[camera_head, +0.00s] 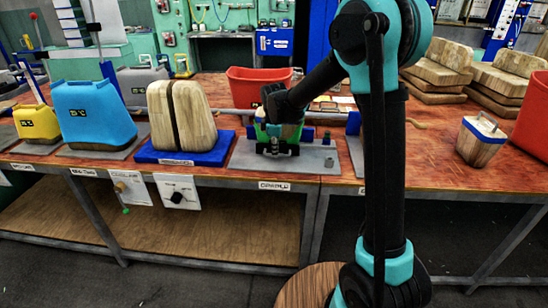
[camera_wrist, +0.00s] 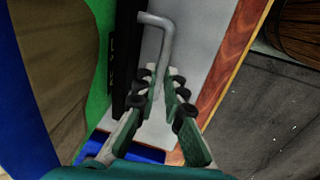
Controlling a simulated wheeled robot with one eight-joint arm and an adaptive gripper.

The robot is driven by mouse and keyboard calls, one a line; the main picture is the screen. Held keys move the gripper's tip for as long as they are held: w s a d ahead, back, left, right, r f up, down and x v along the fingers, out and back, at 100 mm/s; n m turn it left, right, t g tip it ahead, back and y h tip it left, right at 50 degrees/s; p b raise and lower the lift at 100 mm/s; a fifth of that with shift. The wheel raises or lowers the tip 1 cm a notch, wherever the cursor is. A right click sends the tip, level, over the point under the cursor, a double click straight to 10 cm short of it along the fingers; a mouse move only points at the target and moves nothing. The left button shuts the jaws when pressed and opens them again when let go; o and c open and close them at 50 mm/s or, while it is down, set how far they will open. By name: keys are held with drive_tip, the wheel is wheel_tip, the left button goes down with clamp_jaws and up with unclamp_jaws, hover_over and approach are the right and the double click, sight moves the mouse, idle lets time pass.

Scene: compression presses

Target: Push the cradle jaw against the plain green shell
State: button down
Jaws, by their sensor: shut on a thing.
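The plain green shell (camera_head: 290,131) stands on a grey base plate (camera_head: 246,158) at the middle of the bench, partly hidden by my gripper and arm. In the wrist view the shell shows as a green strip (camera_wrist: 104,25) at the upper left. The black cradle jaw (camera_wrist: 125,62) is right beside it; I cannot tell if they touch all along. A bent grey handle (camera_wrist: 168,38) comes from the jaw side. My gripper (camera_wrist: 164,82) is shut on this handle, with the rod between its dark finger pads. In the head view my gripper (camera_head: 273,115) hangs in front of the shell.
A wooden shell (camera_head: 182,115) on a blue base, a blue shell (camera_head: 94,112) and a yellow shell (camera_head: 36,123) stand to the left. A red bin (camera_head: 258,86) is behind. A wood-and-blue block (camera_head: 481,139) and stacked wooden pieces stand right.

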drive_tip(key=shift+w, duration=0.25)
drive_tip(key=c, duration=1.6)
unclamp_jaws()
wheel_tip(320, 180, up, 12)
drive_tip(key=s, duration=0.2)
drive_tip(key=shift+s, duration=0.2)
drive_tip(key=shift+f, duration=0.1)
